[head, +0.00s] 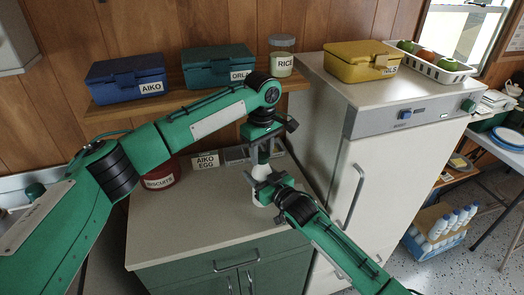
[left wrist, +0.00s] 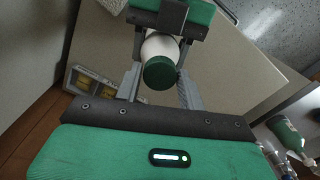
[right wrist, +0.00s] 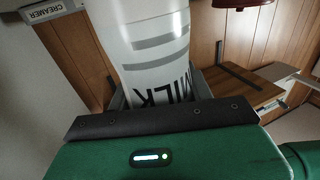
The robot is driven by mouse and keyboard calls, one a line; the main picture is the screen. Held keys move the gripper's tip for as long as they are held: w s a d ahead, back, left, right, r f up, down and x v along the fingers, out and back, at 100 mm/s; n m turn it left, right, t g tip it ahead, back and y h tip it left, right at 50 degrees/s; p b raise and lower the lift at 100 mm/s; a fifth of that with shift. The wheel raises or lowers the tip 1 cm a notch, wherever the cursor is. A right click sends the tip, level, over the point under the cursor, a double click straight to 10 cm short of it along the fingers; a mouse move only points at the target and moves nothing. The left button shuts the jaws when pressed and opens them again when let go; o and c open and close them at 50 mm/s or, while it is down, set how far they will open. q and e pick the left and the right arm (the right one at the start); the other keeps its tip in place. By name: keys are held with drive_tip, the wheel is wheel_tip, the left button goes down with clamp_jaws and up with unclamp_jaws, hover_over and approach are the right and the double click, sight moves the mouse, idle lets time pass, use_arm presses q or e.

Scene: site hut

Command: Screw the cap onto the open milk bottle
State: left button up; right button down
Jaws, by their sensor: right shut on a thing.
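The green cap (left wrist: 160,73) sits over the bottle's top, seen from above in the left wrist view. My left gripper (left wrist: 158,88) points down over it, open, with one finger on each side and a small gap showing at the left. Whether the cap's thread is engaged is hidden.
Behind on the counter (head: 190,230) are a red biscuits tin (head: 160,177) and an AIKO EGG label (head: 206,160). Blue and teal boxes and a rice jar (head: 281,56) stand on the shelf. A tall white fridge (head: 375,165) stands close at the right.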

use_arm(q)
drive_tip(key=c, duration=0.6)
drive_tip(key=m, duration=0.6)
drive_tip(key=shift+m, duration=0.3)
drive_tip(key=m, duration=0.4)
drive_tip(key=shift+m, duration=0.4)
drive_tip(key=m, duration=1)
drive_tip(key=shift+f+m, duration=0.1)
drive_tip(key=shift+m, duration=0.3)
drive_tip(key=m, duration=0.7)
